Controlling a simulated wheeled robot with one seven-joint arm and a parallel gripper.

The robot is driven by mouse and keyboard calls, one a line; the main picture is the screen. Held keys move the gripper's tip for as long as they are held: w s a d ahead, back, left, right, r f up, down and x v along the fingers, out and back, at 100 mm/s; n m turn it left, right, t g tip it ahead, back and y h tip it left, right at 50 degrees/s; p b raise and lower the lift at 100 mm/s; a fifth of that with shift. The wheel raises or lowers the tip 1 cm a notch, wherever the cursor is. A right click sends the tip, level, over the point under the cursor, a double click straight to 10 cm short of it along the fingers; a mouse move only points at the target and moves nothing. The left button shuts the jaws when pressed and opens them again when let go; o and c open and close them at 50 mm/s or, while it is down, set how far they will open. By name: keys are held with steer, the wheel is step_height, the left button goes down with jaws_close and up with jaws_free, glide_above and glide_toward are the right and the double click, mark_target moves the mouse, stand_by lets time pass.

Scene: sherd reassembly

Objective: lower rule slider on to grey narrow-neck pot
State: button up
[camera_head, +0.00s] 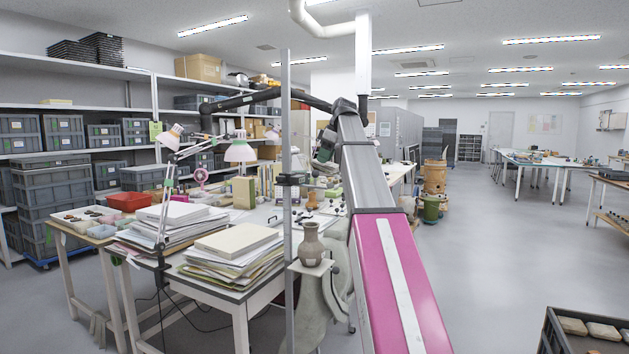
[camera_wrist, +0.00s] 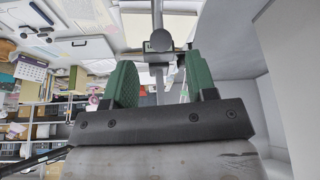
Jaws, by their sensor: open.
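The grey narrow-neck pot (camera_head: 311,246) stands upright on a small pale plate (camera_head: 311,268) beside a tall grey upright rule (camera_head: 287,120). The rule slider (camera_head: 290,179) is a dark clamp on this rule, with a short arm reaching right, above the pot's mouth and apart from it. My gripper (camera_head: 325,147) has green fingers and is above and to the right of the slider. In the wrist view its fingers (camera_wrist: 158,86) are spread with nothing held between them. A dark round knob on the rule (camera_wrist: 158,41) shows beyond the fingertips. The pot cannot be made out there.
A desk with stacked papers (camera_head: 235,245), lamps and a red box (camera_head: 128,201) stands left of the rule. Shelves with grey crates (camera_head: 50,190) line the back left. A dark tray of sherds (camera_head: 590,335) is at the lower right.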

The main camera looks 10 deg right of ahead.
mark_target(317, 176)
steer(key=x, duration=0.9)
steer(key=shift+w+f, duration=0.1)
steer(key=shift+f, duration=0.05)
